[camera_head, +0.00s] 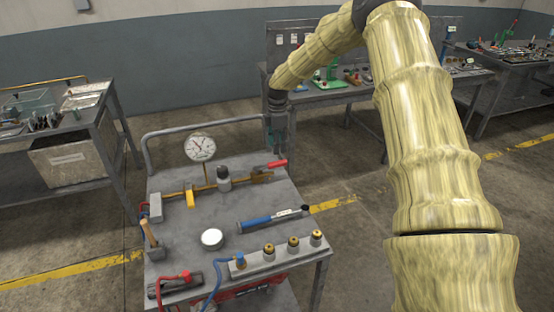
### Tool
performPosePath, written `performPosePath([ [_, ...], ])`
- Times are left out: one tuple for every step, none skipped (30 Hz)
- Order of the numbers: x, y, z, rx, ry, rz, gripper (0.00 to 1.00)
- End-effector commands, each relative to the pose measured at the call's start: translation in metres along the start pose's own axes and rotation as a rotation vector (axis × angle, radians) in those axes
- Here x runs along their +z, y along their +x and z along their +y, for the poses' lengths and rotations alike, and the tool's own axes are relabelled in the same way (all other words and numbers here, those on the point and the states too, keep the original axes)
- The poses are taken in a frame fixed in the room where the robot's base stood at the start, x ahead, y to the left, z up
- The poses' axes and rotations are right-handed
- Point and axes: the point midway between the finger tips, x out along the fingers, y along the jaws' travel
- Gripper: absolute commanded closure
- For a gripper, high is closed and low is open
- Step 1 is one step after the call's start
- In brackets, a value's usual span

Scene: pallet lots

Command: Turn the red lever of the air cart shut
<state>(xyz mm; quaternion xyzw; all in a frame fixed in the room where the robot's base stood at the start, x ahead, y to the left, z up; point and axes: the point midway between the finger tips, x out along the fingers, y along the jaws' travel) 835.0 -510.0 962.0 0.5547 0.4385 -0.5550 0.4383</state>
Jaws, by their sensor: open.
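The air cart (188,225) is a grey-topped cart with a tube handle at its back, in the left middle of the head view. A brass pipe (207,188) runs across its top towards the back right. The red lever (277,164) is at the pipe's right end, near the cart's back right corner. It points right, roughly along the pipe. My gripper (277,148) points down just above and behind the red lever and is open. Its fingertips are small and dark, and I cannot tell whether they touch the lever.
A pressure gauge (200,148) stands up from the pipe, beside a yellow part (190,195). A blue-handled tool (270,221), a white round lid (212,238) and a row of brass couplings (293,244) are on the cart's front half. Workbenches (340,95) stand behind.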

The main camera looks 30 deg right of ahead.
Motion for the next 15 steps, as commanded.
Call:
performPosePath([
  [0.0,0.007,-0.001,-0.002,0.001,0.0,0.57],
  [0.0,0.011,-0.001,-0.002,0.001,0.0,0.57],
  [0.001,0.018,-0.001,-0.003,0.001,0.0,0.57],
  [0.001,0.022,-0.001,-0.003,0.002,0.0,0.57],
  [0.001,0.026,-0.001,-0.002,0.002,0.001,0.57],
  [0.001,0.032,-0.001,-0.002,0.002,0.001,0.57],
  [0.001,0.036,-0.001,-0.002,0.002,0.0,0.57],
  [0.001,0.04,-0.001,-0.003,0.002,0.0,0.57],
  [0.001,0.045,-0.001,-0.002,0.002,0.0,0.57],
  [0.001,0.05,-0.001,-0.002,0.002,0.0,0.57],
  [0.001,0.053,-0.001,-0.002,0.002,0.0,0.57],
  [0.001,0.057,-0.001,-0.001,0.002,0.0,0.57],
  [0.001,0.06,-0.001,-0.001,0.002,0.0,0.57],
  [0.001,0.063,-0.001,-0.001,0.002,0.0,0.57],
  [0.001,0.067,-0.001,-0.001,0.002,0.0,0.57],
])
